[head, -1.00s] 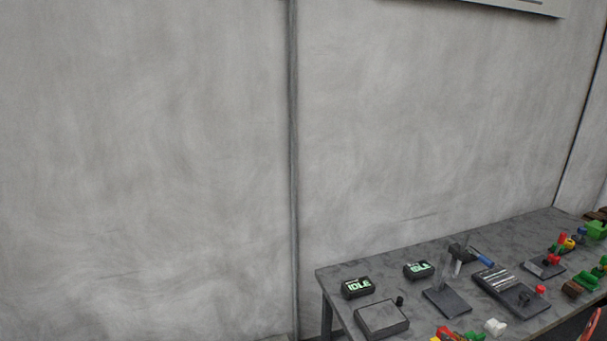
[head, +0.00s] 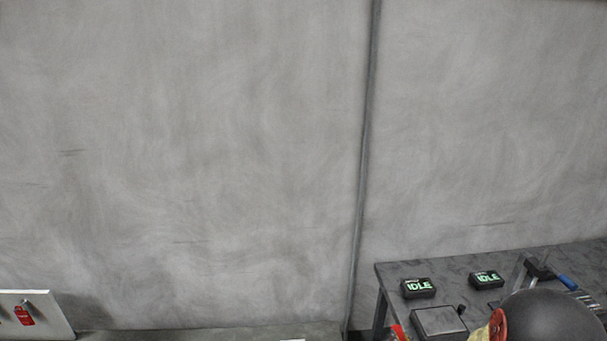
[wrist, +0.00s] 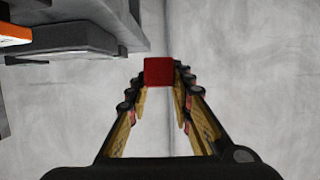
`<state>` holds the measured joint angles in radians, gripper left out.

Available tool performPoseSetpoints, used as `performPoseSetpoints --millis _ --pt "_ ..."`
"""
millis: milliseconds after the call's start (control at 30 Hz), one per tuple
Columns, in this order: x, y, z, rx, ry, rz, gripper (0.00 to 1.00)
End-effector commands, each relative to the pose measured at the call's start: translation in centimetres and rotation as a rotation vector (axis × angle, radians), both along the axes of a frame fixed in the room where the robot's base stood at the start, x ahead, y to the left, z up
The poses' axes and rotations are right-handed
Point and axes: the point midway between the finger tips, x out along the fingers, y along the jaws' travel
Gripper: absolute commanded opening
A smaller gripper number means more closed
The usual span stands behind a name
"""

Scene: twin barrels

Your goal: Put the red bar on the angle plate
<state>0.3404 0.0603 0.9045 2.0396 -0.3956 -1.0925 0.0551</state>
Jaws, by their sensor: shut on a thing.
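My gripper (wrist: 160,85) is shut on the red bar (wrist: 158,71). In the wrist view the bar shows end-on as a red square between the fingertips, with plain grey wall behind it. In the head view a red piece (head: 399,332) shows at the bottom edge, left of my dark arm; I cannot tell if it is the bar. A grey upright plate (head: 518,271) on the bench may be the angle plate. Its lower part is hidden by my arm in the head view.
A white panel with a red tag (head: 24,316) is at lower left. In the wrist view dark slabs and an orange-edged thing (wrist: 14,33) lie upper left.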

Motion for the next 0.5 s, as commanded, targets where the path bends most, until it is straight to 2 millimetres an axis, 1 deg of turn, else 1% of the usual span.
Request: performPoseSetpoints --millis 33,200,300,400,500 --pt "-0.2 1.7 -0.6 0.000 0.000 0.004 0.00" --pt "-1.3 5.7 -2.4 0.001 -0.001 -0.010 0.00" --pt "-2.2 7.5 -3.4 0.000 -0.001 -0.016 0.00" --pt "-3.0 8.7 -4.1 0.000 -0.002 -0.023 0.00" --pt "-3.6 9.4 -4.5 0.000 -0.004 -0.028 0.00"
